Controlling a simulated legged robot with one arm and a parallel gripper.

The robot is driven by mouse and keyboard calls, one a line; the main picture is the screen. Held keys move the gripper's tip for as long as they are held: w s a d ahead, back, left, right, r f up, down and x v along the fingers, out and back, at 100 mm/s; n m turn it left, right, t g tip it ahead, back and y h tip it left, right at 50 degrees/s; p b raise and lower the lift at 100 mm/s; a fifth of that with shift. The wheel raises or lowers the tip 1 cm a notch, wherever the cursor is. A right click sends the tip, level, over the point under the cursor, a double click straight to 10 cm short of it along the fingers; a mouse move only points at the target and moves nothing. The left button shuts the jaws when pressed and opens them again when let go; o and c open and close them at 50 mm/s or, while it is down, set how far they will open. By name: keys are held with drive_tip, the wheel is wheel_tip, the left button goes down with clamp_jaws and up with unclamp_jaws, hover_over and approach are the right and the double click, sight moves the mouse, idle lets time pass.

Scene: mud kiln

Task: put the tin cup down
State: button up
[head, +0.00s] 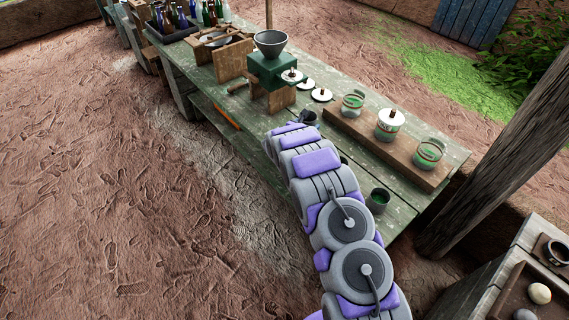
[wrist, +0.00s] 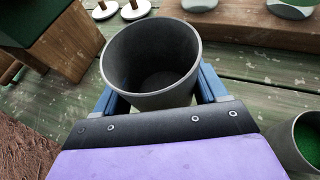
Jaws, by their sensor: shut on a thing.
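The tin cup (wrist: 150,62) is dark grey, open at the top and looks empty. In the wrist view it sits between the two blue fingers of my gripper (wrist: 158,88), one on each side, and my gripper is shut on it. It looks close to upright. In the head view the cup (head: 310,118) shows just past the end of my arm, over the green worktable (head: 257,128). My arm hides the fingers there. I cannot tell whether its base touches the table.
A second dark cup (head: 378,200) with green inside stands nearer; it is at right in the wrist view (wrist: 306,140). A wooden board (head: 372,144) holds several jars. A green device with a funnel (head: 270,44) and white lids (head: 322,95) stand beyond. Bare planks lie between.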

drive_tip(key=shift+s+f, duration=0.2)
drive_tip(key=shift+f, duration=0.2)
drive_tip(key=f, duration=0.3)
drive_tip(key=f+b, duration=0.1)
drive_tip(key=f, duration=0.1)
drive_tip(key=shift+d+f, duration=0.2)
drive_tip(key=shift+d, duration=0.2)
drive_tip(key=shift+w+a+f, duration=0.1)
drive_tip(key=shift+a+f, duration=0.1)
drive_tip(key=shift+f, duration=0.35)
drive_tip(key=f, duration=0.3)
drive_tip(key=shift+a+b, duration=0.25)
drive_tip(key=shift+b, duration=0.15)
drive_tip(key=shift+d, duration=0.35)
drive_tip(key=o, duration=1.2)
drive_tip(key=shift+a, duration=0.25)
drive_tip(key=shift+r, duration=0.15)
